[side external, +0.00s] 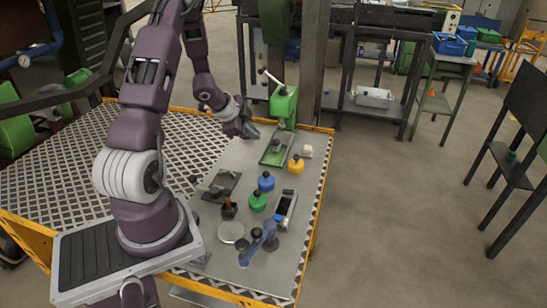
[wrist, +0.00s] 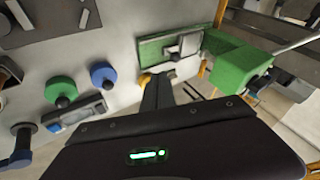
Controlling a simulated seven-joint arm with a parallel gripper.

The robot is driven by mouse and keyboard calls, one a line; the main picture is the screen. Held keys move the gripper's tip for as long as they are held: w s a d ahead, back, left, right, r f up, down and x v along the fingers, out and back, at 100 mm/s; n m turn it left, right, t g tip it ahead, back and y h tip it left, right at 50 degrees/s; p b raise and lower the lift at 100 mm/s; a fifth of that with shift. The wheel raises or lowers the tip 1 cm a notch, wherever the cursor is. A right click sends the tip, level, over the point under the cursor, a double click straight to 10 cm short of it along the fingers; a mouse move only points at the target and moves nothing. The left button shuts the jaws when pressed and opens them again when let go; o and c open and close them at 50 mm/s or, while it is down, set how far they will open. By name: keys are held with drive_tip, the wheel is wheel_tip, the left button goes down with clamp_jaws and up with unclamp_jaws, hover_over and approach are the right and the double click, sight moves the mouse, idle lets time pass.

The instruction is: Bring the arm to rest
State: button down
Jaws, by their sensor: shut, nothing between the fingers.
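My gripper (side external: 250,131) hangs above the far part of the grey work plate (side external: 222,178), left of a green lever press (side external: 284,105). Its fingers (wrist: 157,92) are shut with nothing between them. In the wrist view the gripper hides part of the yellow-capped piece (wrist: 145,79). I cannot tell how far the fingers are above the plate.
Blue (side external: 266,181), green (side external: 258,201) and yellow (side external: 296,164) knobbed pieces stand on the plate. A dark rectangular device (side external: 286,207), a pale round disc (side external: 231,232) and a blue jointed tool (side external: 259,243) lie nearer. A dark post (side external: 315,65) rises behind the press.

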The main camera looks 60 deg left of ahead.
drive_tip(key=d+r+n+y, duration=0.2)
drive_tip(key=d+r, duration=0.3)
drive_tip(key=r, duration=0.4)
drive_tip(key=d+r+n+y, duration=0.15)
drive_tip(key=d+r, duration=0.35)
drive_tip(key=r, duration=0.5)
drive_tip(key=s+d+r+n+h, duration=0.2)
drive_tip(key=s+d, duration=0.7)
drive_tip(key=d, duration=0.2)
drive_tip(key=s+d+r+n+g+h, duration=0.1)
drive_tip(key=s+d+r+h, duration=0.1)
drive_tip(key=s+d, duration=0.8)
drive_tip(key=shift+d+n+g+h, duration=0.35)
drive_tip(key=shift+d+h, duration=0.3)
drive_tip(key=shift+d, duration=0.25)
drive_tip(key=shift+r, duration=0.1)
